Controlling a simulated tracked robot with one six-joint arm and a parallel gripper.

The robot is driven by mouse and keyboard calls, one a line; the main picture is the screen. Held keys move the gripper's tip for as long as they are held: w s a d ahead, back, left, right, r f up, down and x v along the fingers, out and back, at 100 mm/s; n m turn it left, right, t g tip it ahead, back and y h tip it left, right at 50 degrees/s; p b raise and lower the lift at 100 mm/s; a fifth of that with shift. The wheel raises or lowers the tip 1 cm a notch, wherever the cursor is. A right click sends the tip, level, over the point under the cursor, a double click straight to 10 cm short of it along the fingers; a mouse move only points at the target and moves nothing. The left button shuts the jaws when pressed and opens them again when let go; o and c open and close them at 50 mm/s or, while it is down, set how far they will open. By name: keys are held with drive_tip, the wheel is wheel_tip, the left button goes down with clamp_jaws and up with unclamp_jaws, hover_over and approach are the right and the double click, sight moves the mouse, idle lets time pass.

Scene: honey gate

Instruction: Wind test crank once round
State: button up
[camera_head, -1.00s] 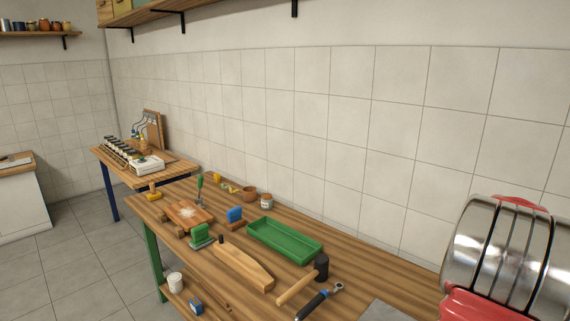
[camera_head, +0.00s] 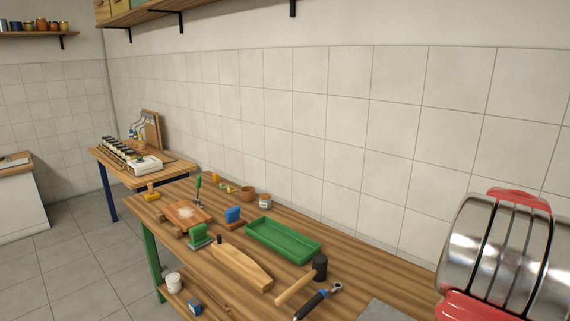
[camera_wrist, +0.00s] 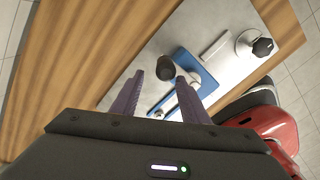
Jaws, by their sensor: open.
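In the wrist view, a blue base or plate (camera_wrist: 184,61) lies on a pale grey plate on the wooden bench. A dark round knob (camera_wrist: 165,68) stands at its left end, just beyond my fingertips. This may be the test crank's handle, but I cannot tell for sure. My gripper (camera_wrist: 151,75) is open, its two purple fingers apart to either side just below the knob; the knob is not clasped. A silver rod shows between the fingers, partly hidden by the right finger. The gripper and crank are not in the head view.
In the head view, a green tray (camera_head: 283,240), a mallet (camera_head: 319,268), a ratchet (camera_head: 318,299) and a wooden piece (camera_head: 242,264) lie on the bench.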

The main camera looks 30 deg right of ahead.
wheel_tip(320, 180, up, 4)
drive_tip(key=shift+r, duration=0.1)
idle(0.6)
drive_tip(key=w+a+r+m+t+h, duration=0.15)
drive_tip(key=w+a+r, duration=0.25)
drive_tip(key=w+a, duration=0.75)
drive_tip(key=w+a+r+m+t, duration=0.1)
drive_tip(key=w+a+r+m, duration=0.2)
drive_tip(key=w+a, duration=0.8)
drive_tip(key=s+a+m+t, duration=0.1)
drive_tip(key=s+a+m, duration=0.1)
drive_tip(key=a, duration=1.3)
drive_tip(key=s+a+f+m+t+y, duration=0.1)
drive_tip(key=s+a, duration=0.4)
drive_tip(key=a, duration=1.1)
drive_tip(key=shift+a+f+m+t, duration=0.3)
drive_tip(key=shift+m+t, duration=0.25)
drive_tip(key=shift+m, duration=0.3)
